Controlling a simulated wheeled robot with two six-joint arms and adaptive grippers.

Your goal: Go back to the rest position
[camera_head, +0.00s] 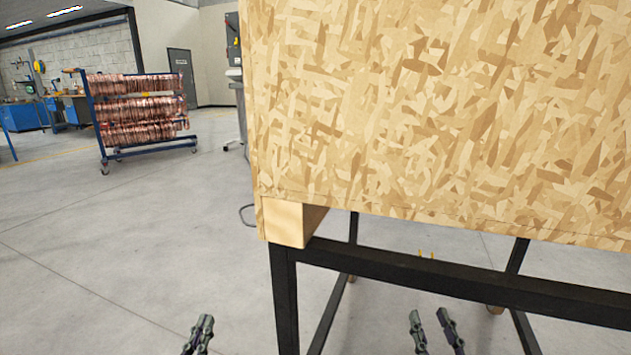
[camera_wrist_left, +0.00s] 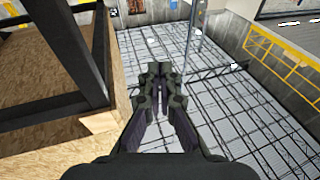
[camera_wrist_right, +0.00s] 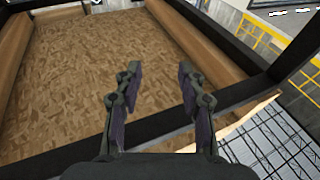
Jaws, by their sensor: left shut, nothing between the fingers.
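My left gripper (camera_head: 202,322) is low in the head view, left of the black table frame, over open floor. In the left wrist view its fingers (camera_wrist_left: 160,72) are together with nothing between them. My right gripper (camera_head: 429,318) is low in the head view, in front of the frame's horizontal bar. In the right wrist view its two fingers (camera_wrist_right: 157,75) are apart and the space between them is empty. Neither gripper is seen holding anything.
A large chipboard panel (camera_head: 440,110) with a wooden block (camera_head: 285,222) stands on a black metal frame (camera_head: 430,275) close by. A blue rack (camera_head: 150,148) of copper tubes stands farther back left. The floor (camera_head: 120,240) to the left is clear.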

